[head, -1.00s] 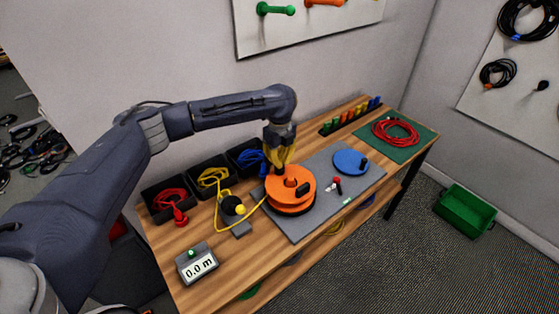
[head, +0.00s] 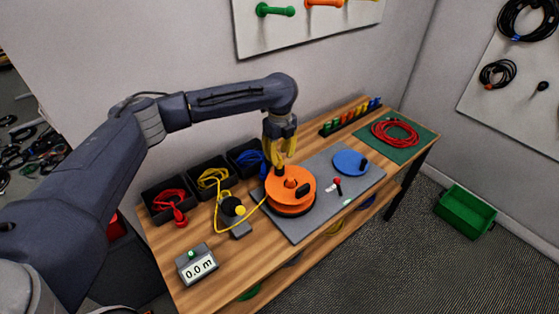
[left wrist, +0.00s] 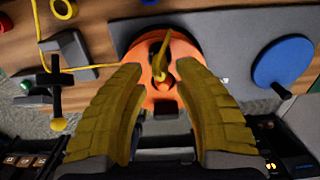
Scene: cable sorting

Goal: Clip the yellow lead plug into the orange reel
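The orange reel (head: 291,188) lies flat on the grey mat and also shows in the left wrist view (left wrist: 188,50). The yellow lead (head: 257,206) runs from the dark guide to the reel's left side. A yellow piece that looks like the lead's plug (left wrist: 161,52) stands at the reel, between my fingers in the left wrist view. I cannot tell if it is seated in the reel. My left gripper (head: 281,163) hangs over the reel, with its yellow fingers (left wrist: 160,75) apart and a clear gap around the plug. My right gripper is not in view.
A blue disc (head: 351,161) and a small red-topped lever (head: 337,182) are right of the reel. Bins (head: 207,190) of red, yellow and blue cable line the back left. A meter (head: 196,263) reads 0.0 m. A red coil (head: 396,132) lies at far right.

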